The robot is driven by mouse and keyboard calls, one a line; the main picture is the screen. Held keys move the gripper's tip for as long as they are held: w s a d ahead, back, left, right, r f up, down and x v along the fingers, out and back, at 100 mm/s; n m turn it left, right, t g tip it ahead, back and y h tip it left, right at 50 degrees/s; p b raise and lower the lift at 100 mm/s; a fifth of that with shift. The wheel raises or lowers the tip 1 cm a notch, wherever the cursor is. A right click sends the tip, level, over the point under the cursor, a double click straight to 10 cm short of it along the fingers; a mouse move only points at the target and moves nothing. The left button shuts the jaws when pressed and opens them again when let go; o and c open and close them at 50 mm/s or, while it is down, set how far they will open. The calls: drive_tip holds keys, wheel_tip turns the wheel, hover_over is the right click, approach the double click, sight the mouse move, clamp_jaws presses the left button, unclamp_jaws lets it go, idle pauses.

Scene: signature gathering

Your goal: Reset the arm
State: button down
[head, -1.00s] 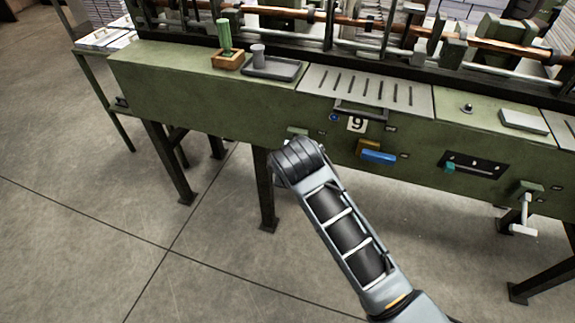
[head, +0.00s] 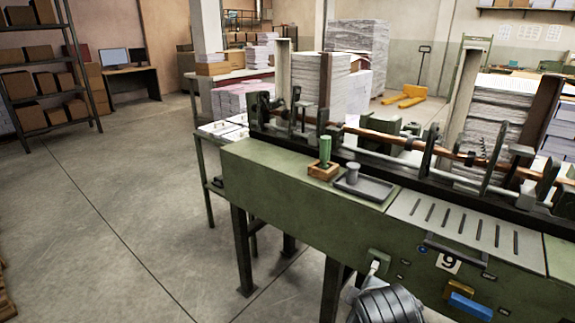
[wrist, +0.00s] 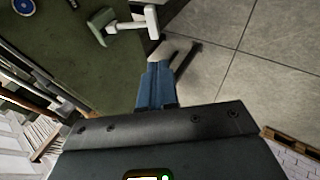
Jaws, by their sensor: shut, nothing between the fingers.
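My gripper (wrist: 156,78) shows in the wrist view as two blue fingers held together, with nothing between them. It points past the green machine's side, over the floor. A white handle (wrist: 125,30) on the machine is just above and left of the fingertips, apart from them. In the head view, only a rounded grey part of my arm (head: 385,304) shows at the bottom edge, and the gripper itself is hidden there. The green machine (head: 290,200) stands on dark legs at the right.
On the machine are a green-handled stamp (head: 325,152) in a wooden holder and a grey tray (head: 382,189). Its front carries a number plate (head: 448,263) and a blue block (head: 470,306). Paper stacks (head: 357,50) stand behind. Open concrete floor (head: 110,220) lies at the left.

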drive_tip(key=s+a+f+m+t+y, duration=0.1)
drive_tip(key=s+f+m+t, duration=0.15)
drive_tip(key=s, duration=0.85)
drive_tip(key=s+a+f+m+t+y, duration=0.1)
drive_tip(key=s+a+f+m, duration=0.15)
drive_tip(key=s, duration=0.85)
drive_tip(key=s+d+r+m+t, duration=0.1)
drive_tip(key=s+d+r+m, duration=0.2)
drive_tip(key=s+r, duration=0.5)
drive_tip(key=s+d+r+m+t, duration=0.2)
drive_tip(key=s+r, duration=0.6)
drive_tip(key=s, duration=0.3)
drive_tip(key=shift+s+d+r+m, duration=0.2)
drive_tip(key=shift+d+m, duration=0.2)
drive_tip(key=shift+t, duration=0.25)
